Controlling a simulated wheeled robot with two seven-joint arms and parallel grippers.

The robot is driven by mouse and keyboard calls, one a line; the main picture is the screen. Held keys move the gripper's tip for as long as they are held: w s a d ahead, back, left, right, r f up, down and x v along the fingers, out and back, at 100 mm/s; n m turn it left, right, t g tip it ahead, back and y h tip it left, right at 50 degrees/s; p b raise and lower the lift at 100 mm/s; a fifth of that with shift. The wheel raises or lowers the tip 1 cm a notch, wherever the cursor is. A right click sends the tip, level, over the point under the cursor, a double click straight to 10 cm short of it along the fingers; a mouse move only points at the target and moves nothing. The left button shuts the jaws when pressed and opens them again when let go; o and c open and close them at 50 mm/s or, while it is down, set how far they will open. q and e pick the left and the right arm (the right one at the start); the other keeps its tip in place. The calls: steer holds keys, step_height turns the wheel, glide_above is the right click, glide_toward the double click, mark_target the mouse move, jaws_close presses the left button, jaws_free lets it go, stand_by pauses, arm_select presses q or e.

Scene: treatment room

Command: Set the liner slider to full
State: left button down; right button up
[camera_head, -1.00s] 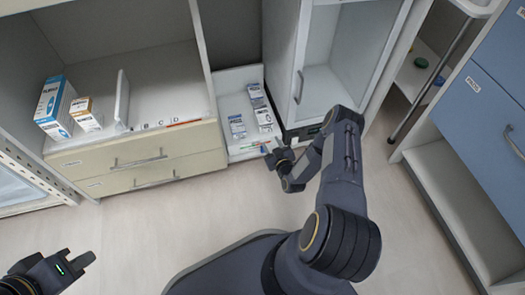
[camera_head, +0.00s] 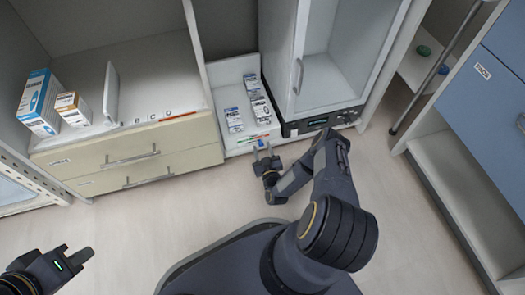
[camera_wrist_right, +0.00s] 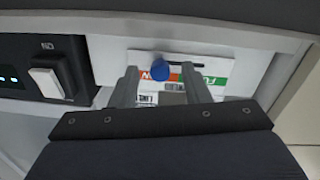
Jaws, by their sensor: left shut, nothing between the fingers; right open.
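The liner slider's blue knob (camera_wrist_right: 161,70) shows in the right wrist view, at the left end of the visible dark slot (camera_wrist_right: 200,66). The label under it has an orange part, a white part and a green part at the right with partly hidden letters starting "FU". In the head view the knob (camera_head: 261,144) is small, on the front of the low white unit. My right gripper (camera_wrist_right: 160,84) is open, one finger on each side of the knob; contact cannot be told. It also shows in the head view (camera_head: 264,154). My left gripper (camera_head: 84,256) is shut and empty at lower left.
A white rocker switch (camera_wrist_right: 47,82) on a black panel is left of the slider in the wrist view. Small boxes (camera_head: 234,119) stand on the white unit. A cabinet (camera_head: 330,65) stands right of it, drawers (camera_head: 130,155) left. The floor (camera_head: 130,230) is clear.

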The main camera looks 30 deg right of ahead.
steer(key=shift+w, duration=0.2)
jaws_close()
stand_by(0.3)
